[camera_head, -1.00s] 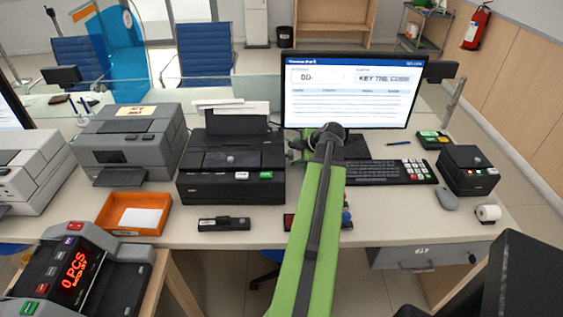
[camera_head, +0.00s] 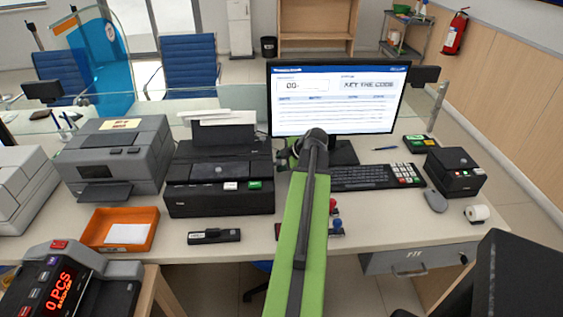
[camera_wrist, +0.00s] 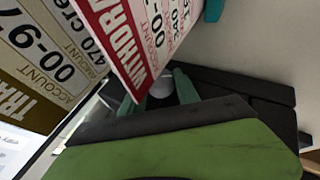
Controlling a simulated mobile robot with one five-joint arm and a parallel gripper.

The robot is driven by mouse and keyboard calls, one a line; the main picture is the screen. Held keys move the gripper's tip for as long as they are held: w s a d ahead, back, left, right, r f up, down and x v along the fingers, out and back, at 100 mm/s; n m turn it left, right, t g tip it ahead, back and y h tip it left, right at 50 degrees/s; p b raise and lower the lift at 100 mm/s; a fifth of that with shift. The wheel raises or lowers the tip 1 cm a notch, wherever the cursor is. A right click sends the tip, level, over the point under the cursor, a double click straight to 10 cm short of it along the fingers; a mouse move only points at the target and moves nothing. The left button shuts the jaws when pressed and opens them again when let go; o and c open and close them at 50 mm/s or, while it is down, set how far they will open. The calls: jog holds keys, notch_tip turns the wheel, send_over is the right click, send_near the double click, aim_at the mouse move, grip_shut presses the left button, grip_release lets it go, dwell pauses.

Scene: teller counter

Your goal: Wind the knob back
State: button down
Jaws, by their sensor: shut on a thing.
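The knob (camera_wrist: 162,87) is a small pale grey round shape in the wrist view, between the teal fingertips of my gripper (camera_wrist: 160,95). My gripper is shut on it. In the head view my gripper (camera_head: 287,156) is at the right side of the black printer (camera_head: 218,200), mostly hidden behind my green arm. The knob cannot be made out there, and its turn angle cannot be told. The printer's dark body also shows in the wrist view (camera_wrist: 245,85), close beside the fingers.
Printed slips, one red-banded (camera_wrist: 125,50) and one brown-banded (camera_wrist: 40,60), hang close above the fingers in the wrist view. The monitor (camera_head: 335,100) and keyboard (camera_head: 375,177) stand right of my gripper. An orange tray (camera_head: 97,245) and small black device (camera_head: 214,237) lie in front.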

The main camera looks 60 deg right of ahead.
jog(key=shift+w+d+r+g+p, duration=0.15)
jog(key=shift+d+r+g+p, duration=0.05)
jog(key=shift+r+g+p, duration=0.1)
jog(key=shift+a+f+y, duration=0.1)
jog(key=shift+f+y, duration=0.15)
jog(key=shift+y, duration=0.15)
jog(key=c, duration=0.9)
grip_release()
jog(key=p+v, duration=1.4)
jog(key=v, duration=0.3)
jog(key=shift+r, duration=0.2)
jog(key=shift+a, duration=0.1)
